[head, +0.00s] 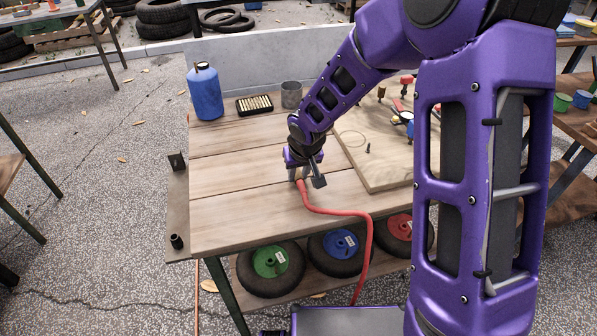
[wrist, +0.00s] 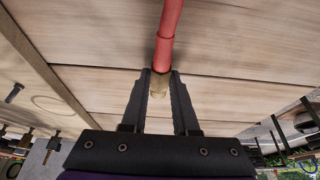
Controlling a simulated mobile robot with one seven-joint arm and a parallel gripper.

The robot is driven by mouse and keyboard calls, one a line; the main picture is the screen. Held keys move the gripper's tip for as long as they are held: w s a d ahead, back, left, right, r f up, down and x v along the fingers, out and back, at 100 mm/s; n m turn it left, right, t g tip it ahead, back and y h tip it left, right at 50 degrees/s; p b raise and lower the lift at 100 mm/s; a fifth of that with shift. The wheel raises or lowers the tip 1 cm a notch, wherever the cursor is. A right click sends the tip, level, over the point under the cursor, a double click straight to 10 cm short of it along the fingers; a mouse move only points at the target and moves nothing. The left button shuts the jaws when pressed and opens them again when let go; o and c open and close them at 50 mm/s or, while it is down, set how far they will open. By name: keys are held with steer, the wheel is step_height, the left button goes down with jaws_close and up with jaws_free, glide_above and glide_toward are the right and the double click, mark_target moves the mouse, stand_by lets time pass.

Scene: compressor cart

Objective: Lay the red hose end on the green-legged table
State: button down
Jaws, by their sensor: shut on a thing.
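The red hose (head: 340,212) runs from my gripper across the wooden top of the green-legged table (head: 235,205), then drops over the front edge. A dark green leg (head: 224,285) shows at the table's front left. My gripper (head: 300,178) points down at the middle of the tabletop. In the wrist view its two dark fingers (wrist: 160,82) are shut on the hose's brass-coloured end fitting, and the red hose (wrist: 168,30) leads away from it. The end is low over the planks; I cannot tell whether it touches them.
A blue bottle (head: 205,92), a black tray (head: 254,105) and a grey cup (head: 291,95) stand at the back left. A raised board (head: 375,160) with fittings lies on the right. Wheels (head: 270,268) sit on the lower shelf. The tabletop's front left is clear.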

steer(key=shift+f, duration=0.2)
steer(key=c, duration=0.6)
jaws_free()
steer(key=shift+r, duration=0.1)
steer(key=p+v, duration=0.6)
steer(key=v, duration=1.1)
steer(key=shift+s+r, duration=0.1)
steer(key=shift+s, duration=0.05)
